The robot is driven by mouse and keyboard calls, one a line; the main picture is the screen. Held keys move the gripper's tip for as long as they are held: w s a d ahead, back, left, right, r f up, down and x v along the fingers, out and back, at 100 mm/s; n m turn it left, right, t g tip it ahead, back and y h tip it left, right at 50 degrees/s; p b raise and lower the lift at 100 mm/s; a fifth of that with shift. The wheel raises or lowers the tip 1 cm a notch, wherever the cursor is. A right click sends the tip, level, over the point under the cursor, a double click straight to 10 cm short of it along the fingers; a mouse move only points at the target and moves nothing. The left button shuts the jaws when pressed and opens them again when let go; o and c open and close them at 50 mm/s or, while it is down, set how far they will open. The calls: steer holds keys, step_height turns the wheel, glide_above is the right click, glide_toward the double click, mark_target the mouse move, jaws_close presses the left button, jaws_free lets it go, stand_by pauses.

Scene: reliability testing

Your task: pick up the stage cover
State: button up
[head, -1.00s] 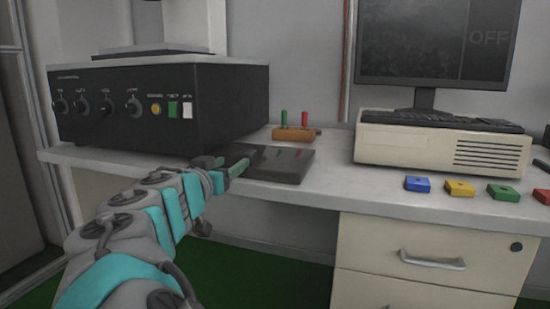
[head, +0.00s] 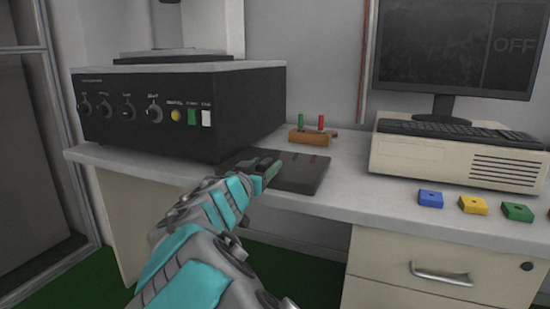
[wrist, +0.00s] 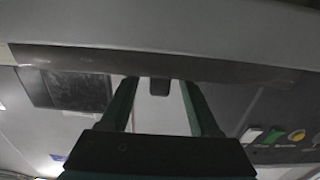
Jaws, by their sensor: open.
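A dark flat plate, which looks like the stage cover (head: 306,172), lies on the white bench right of the black machine. My gripper (head: 270,172) is at this plate, with its fingers over the near and left part and the arm hiding some of it. In the wrist view the plate shows as a thin dark strip (wrist: 225,72). The two green fingers (wrist: 159,90) are open there, with a small dark tab between them. I cannot tell whether the fingers touch the tab.
The black machine (head: 180,115) with knobs and buttons stands close on the left. A wooden block (head: 309,137) with red and green pegs is behind the plate. A beige computer (head: 440,155) and coloured blocks (head: 473,205) are to the right. Bare bench lies between plate and computer.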

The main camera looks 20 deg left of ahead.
steer(key=shift+c, duration=0.4)
jaws_close()
stand_by(0.4)
